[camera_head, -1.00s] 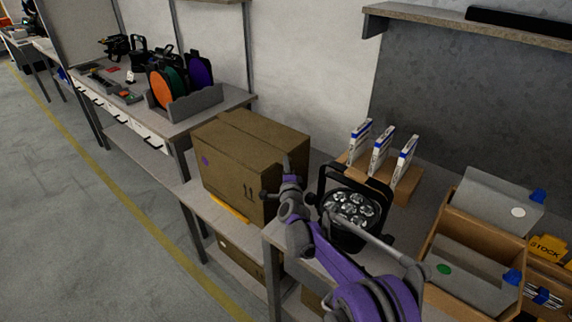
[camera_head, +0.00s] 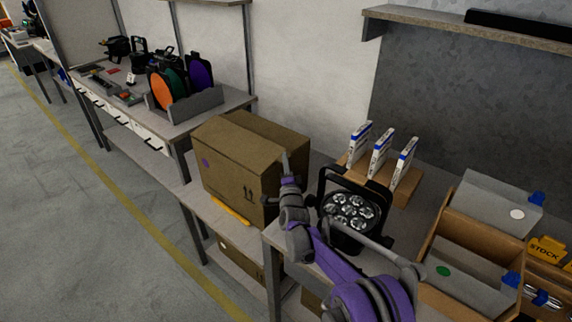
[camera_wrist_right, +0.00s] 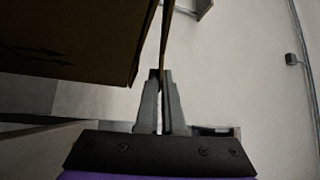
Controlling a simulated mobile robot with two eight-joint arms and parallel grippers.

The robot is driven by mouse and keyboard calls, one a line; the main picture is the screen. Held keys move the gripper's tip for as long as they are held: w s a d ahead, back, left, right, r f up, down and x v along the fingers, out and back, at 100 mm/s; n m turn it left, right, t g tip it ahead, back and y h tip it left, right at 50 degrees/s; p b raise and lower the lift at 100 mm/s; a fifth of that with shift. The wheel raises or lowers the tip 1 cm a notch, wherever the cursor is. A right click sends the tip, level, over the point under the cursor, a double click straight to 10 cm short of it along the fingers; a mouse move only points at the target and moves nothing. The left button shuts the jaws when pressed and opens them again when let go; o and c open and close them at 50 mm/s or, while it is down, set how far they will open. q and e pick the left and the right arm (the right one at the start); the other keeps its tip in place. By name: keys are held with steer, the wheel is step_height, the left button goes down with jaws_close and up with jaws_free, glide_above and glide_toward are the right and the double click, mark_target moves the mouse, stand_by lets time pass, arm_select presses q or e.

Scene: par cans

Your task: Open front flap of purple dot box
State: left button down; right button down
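The cardboard box with the purple dot (camera_head: 205,162) stands on the bench in the middle of the head view. Its front top flap (camera_head: 235,142) is tilted up a little, and a dark gap parts it from the rear flap (camera_head: 270,128). My right gripper (camera_head: 285,163) is at the right end of the front flap. In the right wrist view, the fingers of my right gripper (camera_wrist_right: 161,76) are close together around a thin brown edge, which looks like the flap (camera_wrist_right: 166,35). The box's dark side (camera_wrist_right: 75,40) fills the upper left there. My left gripper is out of view.
A black par can (camera_head: 350,210) stands right of my right arm. Behind it, several white packs (camera_head: 380,152) stand in a wooden holder. An open crate (camera_head: 430,262) with grey dividers is at the right. A yellow object (camera_head: 230,212) lies at the box's front base.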

steer(key=shift+s+a+r+n+t+y+b, duration=0.15)
steer(key=shift+s+r+n+t+y+b, duration=0.1)
steer(key=shift+r+n+t+y, duration=0.35)
steer(key=shift+s+a+r+n+t+y+b, duration=0.2)
steer(key=shift+r+n, duration=0.25)
steer(key=shift+n, duration=0.35)
steer(key=shift+s+a+r+n+t+y+b, duration=0.15)
steer(key=shift+r+n+t+y+b, duration=0.25)
steer(key=shift+n, duration=0.3)
steer(key=shift+d+r, duration=0.1)
steer(key=c, duration=1)
jaws_free()
steer(key=shift+c, duration=0.2)
steer(key=s+d+f, duration=0.1)
steer(key=s+d, duration=0.1)
steer(key=s, duration=0.6)
steer(key=s+d+f, duration=0.1)
steer(key=s+d, duration=0.1)
steer(key=s, duration=0.6)
steer(key=shift+b, duration=0.4)
